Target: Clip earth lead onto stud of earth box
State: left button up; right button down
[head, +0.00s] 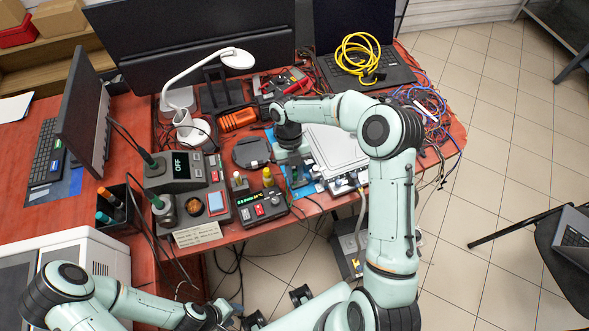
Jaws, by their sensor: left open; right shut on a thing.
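My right gripper (297,178) reaches down over the red bench, at the front left of a flat silver case. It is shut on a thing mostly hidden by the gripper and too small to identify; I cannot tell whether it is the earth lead. Green and blue show beside the fingers. My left gripper (228,316) is low at the bottom edge, open, away from the bench top, and only partly clear to see. I cannot make out the earth box or its stud with certainty. A dark unit with lit display and red buttons (262,207) stands left of my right gripper.
The silver case (335,150) lies right of my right gripper. Yellow cable (357,52) lies on a laptop. A grey box (348,243) stands on the floor; tiles at right are largely clear.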

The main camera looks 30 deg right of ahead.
pick_arm(q)
jog(key=shift+r, duration=0.1)
pick_arm(e)
jog(key=shift+f, duration=0.35)
dwell(0.6)
pick_arm(q)
jog(key=shift+w+r+p, duration=0.4)
jog(key=shift+r+p, duration=0.05)
jog(key=shift+r, duration=0.05)
pick_arm(e)
jog(key=shift+f, duration=0.5)
dwell(0.7)
jog(key=c, duration=0.6)
grip_release()
jog(key=shift+w+r+p, duration=0.15)
jog(key=shift+r+p, duration=0.2)
jog(key=shift+r, duration=0.2)
pick_arm(q)
jog(key=w+r+p, duration=0.3)
jog(key=w+r, duration=0.2)
jog(key=shift+w+r+t, duration=0.25)
jog(key=shift+w+t, duration=0.05)
jog(key=shift+t, duration=0.1)
pick_arm(e)
jog(key=v, duration=0.5)
jog(key=s+v, duration=0.1)
jog(key=v, duration=0.1)
jog(key=shift+w+r, duration=0.2)
jog(key=shift+r, duration=0.25)
